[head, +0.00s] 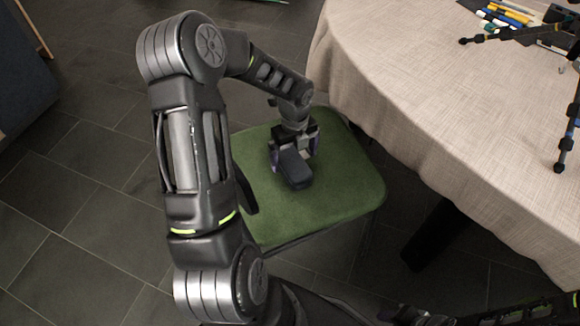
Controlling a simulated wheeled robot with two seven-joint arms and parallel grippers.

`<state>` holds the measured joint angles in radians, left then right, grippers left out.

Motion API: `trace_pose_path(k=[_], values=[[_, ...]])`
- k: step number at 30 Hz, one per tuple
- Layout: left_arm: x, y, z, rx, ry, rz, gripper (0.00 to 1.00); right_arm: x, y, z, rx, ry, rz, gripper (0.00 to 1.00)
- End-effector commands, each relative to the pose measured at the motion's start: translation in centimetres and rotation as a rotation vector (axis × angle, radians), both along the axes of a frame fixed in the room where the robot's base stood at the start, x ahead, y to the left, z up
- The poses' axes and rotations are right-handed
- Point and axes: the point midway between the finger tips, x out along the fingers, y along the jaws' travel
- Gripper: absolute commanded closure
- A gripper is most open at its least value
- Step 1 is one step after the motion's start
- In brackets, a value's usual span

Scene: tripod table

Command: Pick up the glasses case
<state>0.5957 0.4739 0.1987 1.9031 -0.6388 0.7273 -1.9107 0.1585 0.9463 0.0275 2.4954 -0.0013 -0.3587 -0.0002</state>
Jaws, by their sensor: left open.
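The glasses case (295,170) is a small dark, rounded oblong on the green seat of a chair (335,205). My left arm reaches over from the left, and my left gripper (294,155) points down at the case. Its jaws are open, with a finger on either side of the case's far end. I cannot tell whether the fingers touch it. Part of the case's far end is hidden by the gripper. My right gripper is not clearly in view; only dark parts show at the bottom right edge.
A round table with a beige cloth (400,90) stands to the right, its edge close to the chair. Pens (505,15) and a small black tripod (510,35) lie on it. Dark tiled floor (80,210) is clear at the left.

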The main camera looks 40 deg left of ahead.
Motion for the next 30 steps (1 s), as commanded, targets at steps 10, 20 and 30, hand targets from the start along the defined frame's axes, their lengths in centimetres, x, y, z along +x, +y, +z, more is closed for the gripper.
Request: trace_pose_path(k=[10,20,30], values=[[0.01,0.00,0.06,0.000,0.000,-0.001,0.00,0.00,0.00,0.02,0.000,0.000,0.000,0.64],[0.01,0.00,0.06,0.000,0.000,-0.001,0.20,0.00,0.00,0.02,0.000,0.000,0.000,0.64],[0.01,0.00,0.06,0.000,0.000,-0.001,0.47,0.00,0.00,0.02,0.000,0.000,0.000,0.64]])
